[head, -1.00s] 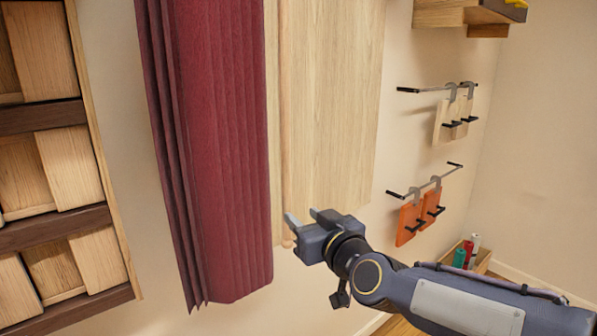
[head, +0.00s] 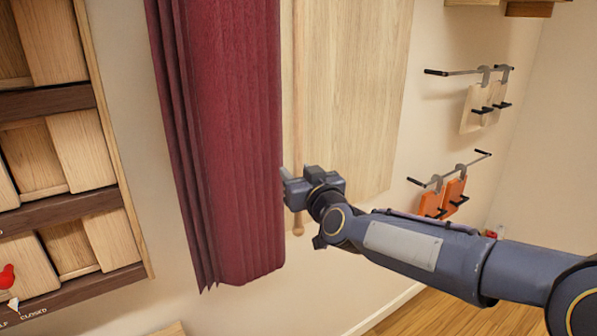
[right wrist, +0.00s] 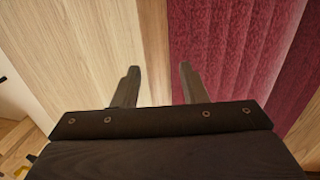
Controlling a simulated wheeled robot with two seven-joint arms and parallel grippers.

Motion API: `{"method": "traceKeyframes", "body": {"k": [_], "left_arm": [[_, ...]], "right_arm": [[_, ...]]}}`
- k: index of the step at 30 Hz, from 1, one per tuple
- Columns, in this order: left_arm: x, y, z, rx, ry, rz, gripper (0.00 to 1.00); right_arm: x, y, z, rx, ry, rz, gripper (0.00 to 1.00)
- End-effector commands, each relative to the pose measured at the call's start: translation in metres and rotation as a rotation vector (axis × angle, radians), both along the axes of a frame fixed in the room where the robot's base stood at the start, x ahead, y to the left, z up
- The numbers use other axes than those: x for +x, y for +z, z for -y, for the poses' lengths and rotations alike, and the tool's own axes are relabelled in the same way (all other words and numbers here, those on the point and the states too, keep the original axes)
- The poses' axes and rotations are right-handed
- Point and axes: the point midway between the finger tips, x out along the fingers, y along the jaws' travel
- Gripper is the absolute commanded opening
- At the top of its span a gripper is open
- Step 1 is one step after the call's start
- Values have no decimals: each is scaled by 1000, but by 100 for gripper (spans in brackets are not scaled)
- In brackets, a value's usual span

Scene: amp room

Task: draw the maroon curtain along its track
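The maroon curtain (head: 225,140) hangs in bunched folds at the centre left. It fills the right side of the right wrist view (right wrist: 235,45). A thin wooden rod (head: 299,80) with a rounded end hangs along its right edge. My right gripper (head: 288,182) is at the rod's lower part, close to the curtain's edge. In the right wrist view its two fingers (right wrist: 158,78) are apart, with the rod (right wrist: 154,40) showing between them. The fingers do not press on it from both sides. My left gripper is not in view.
A pale wood panel (head: 350,100) is behind the rod, to the right of the curtain. A wooden shelf unit (head: 70,205) stands at the left. Wall rails hold pale plates (head: 478,108) and orange plates (head: 453,192) at the right.

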Motion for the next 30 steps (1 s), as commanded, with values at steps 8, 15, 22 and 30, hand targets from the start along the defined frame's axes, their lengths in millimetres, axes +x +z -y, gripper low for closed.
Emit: {"method": "traceKeyframes", "body": {"k": [8,15,22,30], "left_arm": [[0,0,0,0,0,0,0],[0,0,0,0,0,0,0],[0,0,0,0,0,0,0],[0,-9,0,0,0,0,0]], "right_arm": [[1,0,0,0,0,0,34],[1,0,0,0,0,-1,2],[1,-1,0,0,0,-1,0],[6,-3,9,0,-4,1,0]]}}
